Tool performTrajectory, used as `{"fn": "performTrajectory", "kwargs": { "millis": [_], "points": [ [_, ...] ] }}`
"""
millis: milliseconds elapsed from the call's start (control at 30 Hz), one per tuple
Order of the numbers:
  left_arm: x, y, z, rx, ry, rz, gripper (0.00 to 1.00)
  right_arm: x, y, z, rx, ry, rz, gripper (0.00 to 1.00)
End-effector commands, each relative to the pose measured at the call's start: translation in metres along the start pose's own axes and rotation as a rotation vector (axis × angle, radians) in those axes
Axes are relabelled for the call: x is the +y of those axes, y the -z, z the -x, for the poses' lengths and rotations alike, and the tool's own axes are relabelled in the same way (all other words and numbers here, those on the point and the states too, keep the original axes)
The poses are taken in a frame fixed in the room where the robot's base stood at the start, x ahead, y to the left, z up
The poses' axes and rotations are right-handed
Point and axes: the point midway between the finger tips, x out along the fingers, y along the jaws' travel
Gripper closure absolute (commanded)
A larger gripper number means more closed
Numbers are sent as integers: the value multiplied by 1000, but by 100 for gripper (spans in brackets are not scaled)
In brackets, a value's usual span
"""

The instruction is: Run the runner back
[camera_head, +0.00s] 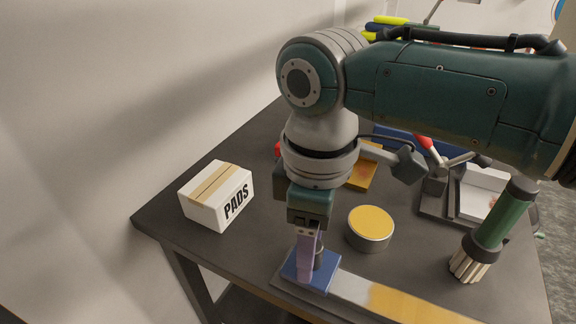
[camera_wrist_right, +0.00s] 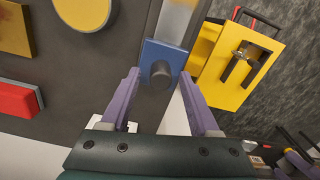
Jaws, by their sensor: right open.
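The runner (camera_head: 326,279) is a blue block with a dark upright knob (camera_head: 319,257), sitting at the left end of a flat metal rail (camera_head: 352,288). My right gripper (camera_head: 307,268) points down over the runner, with its purple fingers low beside the knob. In the right wrist view the gripper (camera_wrist_right: 160,77) is open, with the knob (camera_wrist_right: 161,73) between its fingertips and a gap on each side. The blue block (camera_wrist_right: 165,54) and rail (camera_wrist_right: 175,22) lie beyond. Purple finger-like parts at that view's lower right may be my left gripper; its state is unclear.
A white PADS box (camera_head: 217,196) stands left on the dark table. A round tin with a yellow top (camera_head: 370,225) is just behind the rail. My right arm hides much of the back.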

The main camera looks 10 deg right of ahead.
Motion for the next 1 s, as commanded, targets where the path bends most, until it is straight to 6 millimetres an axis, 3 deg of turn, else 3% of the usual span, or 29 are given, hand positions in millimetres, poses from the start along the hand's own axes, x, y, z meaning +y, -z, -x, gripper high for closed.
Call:
{"fn": "performTrajectory", "kwargs": {
  "millis": [300,500,700,1000],
  "points": [
    [0,2,8,0,1,0,32,1,1,60,6,-5,2,38],
    [-1,2,8,-1,3,-3,32,1,1,88,4,-3,1,38],
    [-3,2,8,-1,7,-8,32,0,0,96,2,-2,0,38],
    [-3,2,8,-1,8,-9,32,-7,2,91,18,8,-2,38]
  ]
}}
